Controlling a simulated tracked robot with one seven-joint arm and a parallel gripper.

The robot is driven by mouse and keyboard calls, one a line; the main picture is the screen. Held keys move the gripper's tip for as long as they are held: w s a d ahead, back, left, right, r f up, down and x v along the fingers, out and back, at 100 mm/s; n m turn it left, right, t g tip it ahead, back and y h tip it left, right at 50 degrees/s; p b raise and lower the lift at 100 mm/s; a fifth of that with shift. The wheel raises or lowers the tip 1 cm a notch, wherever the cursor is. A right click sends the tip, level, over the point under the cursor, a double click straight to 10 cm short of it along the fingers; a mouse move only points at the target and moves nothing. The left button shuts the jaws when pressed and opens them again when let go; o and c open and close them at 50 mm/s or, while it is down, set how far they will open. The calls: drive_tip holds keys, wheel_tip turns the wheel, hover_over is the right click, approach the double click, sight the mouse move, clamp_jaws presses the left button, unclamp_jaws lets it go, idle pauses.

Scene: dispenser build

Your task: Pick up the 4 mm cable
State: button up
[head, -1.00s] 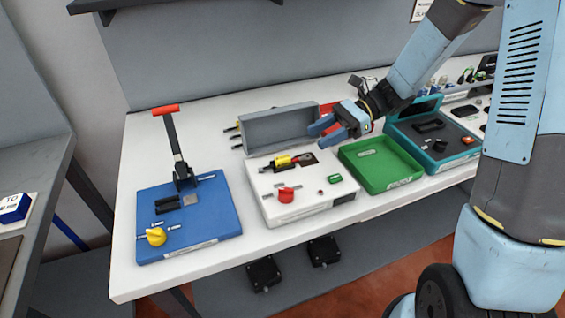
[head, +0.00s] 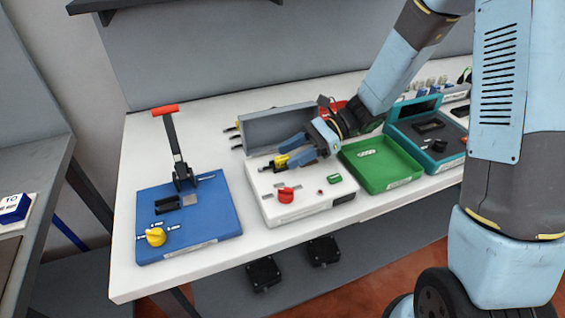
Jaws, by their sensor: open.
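I cannot make out a 4 mm cable for sure at this size. A small yellow piece (head: 281,160) sits on top of the white box (head: 300,206), towards its back. My gripper (head: 290,155) is open, with its blue fingers low over the back of the white box, right at the yellow piece. The fingers hide part of that piece and the dark patch around it. I cannot tell whether they touch it.
The white box has a red knob (head: 286,195) and a green switch (head: 334,178). A blue base with a lever press (head: 215,222) stands left, a grey bin (head: 268,128) behind, and a green tray (head: 398,180) and teal case (head: 452,165) right.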

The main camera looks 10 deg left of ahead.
clamp_jaws()
idle(0.3)
drive_tip(key=shift+r, duration=0.15)
